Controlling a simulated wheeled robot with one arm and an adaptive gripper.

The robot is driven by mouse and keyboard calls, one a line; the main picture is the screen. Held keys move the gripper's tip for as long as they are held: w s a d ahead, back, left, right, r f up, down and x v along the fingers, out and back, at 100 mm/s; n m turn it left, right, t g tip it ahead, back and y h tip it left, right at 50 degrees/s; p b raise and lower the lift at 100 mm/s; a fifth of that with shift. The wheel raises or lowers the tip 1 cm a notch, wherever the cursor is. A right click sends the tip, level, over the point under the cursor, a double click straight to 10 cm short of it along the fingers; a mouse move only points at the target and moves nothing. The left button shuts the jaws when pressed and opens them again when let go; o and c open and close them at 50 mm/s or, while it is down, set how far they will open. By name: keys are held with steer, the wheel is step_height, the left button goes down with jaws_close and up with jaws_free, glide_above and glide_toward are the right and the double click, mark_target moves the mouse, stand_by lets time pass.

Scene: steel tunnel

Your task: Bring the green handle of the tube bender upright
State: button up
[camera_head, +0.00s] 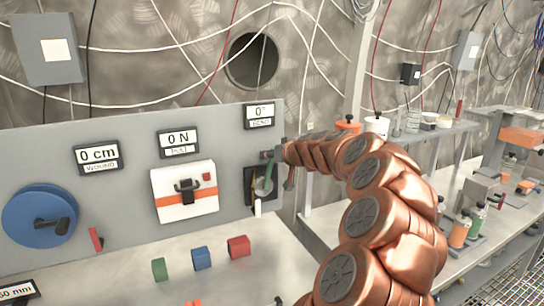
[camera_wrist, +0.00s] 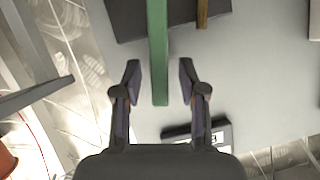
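The tube bender (camera_head: 250,188) is a dark block on the grey panel, below a display reading 0°. Its green handle (camera_head: 269,172) is small and partly hidden by my gripper in the head view. In the wrist view the green handle (camera_wrist: 157,45) is a long straight bar whose end reaches between my fingers. My gripper (camera_wrist: 160,70) is open, with a finger on each side of the bar and a visible gap on both sides. In the head view my gripper (camera_head: 286,168) is at the panel's right end, beside the bender.
The bend display (camera_head: 260,114) is just above the bender; it also shows close below my fingers in the wrist view (camera_wrist: 205,134). A white box (camera_head: 184,192) and a blue wheel (camera_head: 38,215) are further left. Green, blue and red blocks lie on the bench (camera_head: 130,290).

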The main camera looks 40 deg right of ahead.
jaws_close()
stand_by(0.3)
steer(key=shift+w+a+f+n+h+b, duration=0.25)
steer(key=shift+a+n+b, duration=0.2)
steer(key=shift+b, duration=0.75)
steer(key=shift+w+a+r+n+g+h+b, duration=0.15)
steer(key=shift+a+r+n+h+b, duration=0.1)
steer(key=shift+a+b, duration=0.3)
steer(key=shift+w+a+r+n+g+h+b, duration=0.1)
steer(key=shift+a+r+n+g+h+b, duration=0.15)
steer(key=shift+b, duration=0.45)
steer(key=shift+a+f, duration=0.1)
steer(key=shift+o, duration=0.2)
jaws_free()
steer(key=shift+s, duration=0.15)
